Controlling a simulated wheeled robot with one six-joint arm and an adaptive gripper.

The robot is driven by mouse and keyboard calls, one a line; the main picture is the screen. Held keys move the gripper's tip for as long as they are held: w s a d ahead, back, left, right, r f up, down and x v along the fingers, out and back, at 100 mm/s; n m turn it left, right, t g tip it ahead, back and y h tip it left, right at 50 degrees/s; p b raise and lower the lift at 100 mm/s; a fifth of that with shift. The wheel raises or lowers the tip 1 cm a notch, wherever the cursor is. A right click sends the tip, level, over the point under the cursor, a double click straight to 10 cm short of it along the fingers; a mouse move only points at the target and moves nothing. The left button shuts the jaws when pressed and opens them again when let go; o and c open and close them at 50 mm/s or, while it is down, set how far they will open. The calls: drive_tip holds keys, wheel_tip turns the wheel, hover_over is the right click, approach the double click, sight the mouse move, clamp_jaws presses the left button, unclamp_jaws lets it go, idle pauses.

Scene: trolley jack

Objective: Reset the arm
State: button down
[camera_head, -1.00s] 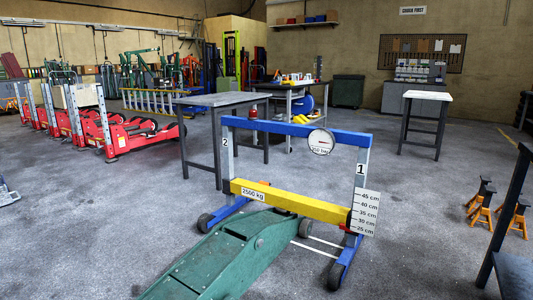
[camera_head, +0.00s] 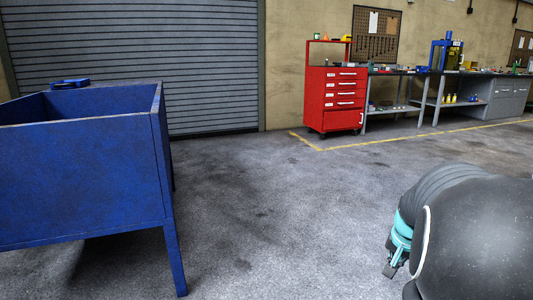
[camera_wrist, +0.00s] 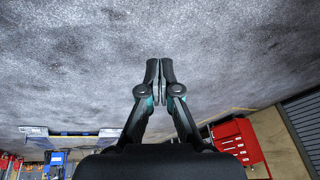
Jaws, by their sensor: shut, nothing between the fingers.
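My gripper (camera_wrist: 159,72) shows in the middle of the wrist view, with its two dark fingers together and nothing between them. Behind the fingertips there is only bare grey floor. In the head view, a large dark part of my arm fills the lower right, with a teal ring on it. The fingertips cannot be made out in that view.
A blue open-topped bin on legs (camera_head: 80,185) stands close at the left. A red tool cabinet (camera_head: 336,98) stands by the back wall, beside a long workbench (camera_head: 437,75). A grey roller door (camera_head: 190,60) is behind the bin. The middle floor is clear.

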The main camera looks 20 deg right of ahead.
drive_tip(key=s+a+r+n, duration=0.2)
drive_tip(key=s+a+n, duration=0.1)
drive_tip(key=a, duration=0.7)
drive_tip(key=s+a+r+n+t+y, duration=0.1)
drive_tip(key=s+a+r+n, duration=0.2)
drive_tip(key=a, duration=0.7)
drive_tip(key=s+a+r+n+t+y+p, duration=0.1)
drive_tip(key=s+a+n, duration=0.4)
drive_tip(key=a, duration=0.6)
drive_tip(key=shift+s+r, duration=0.75)
drive_tip(key=shift+s, duration=0.1)
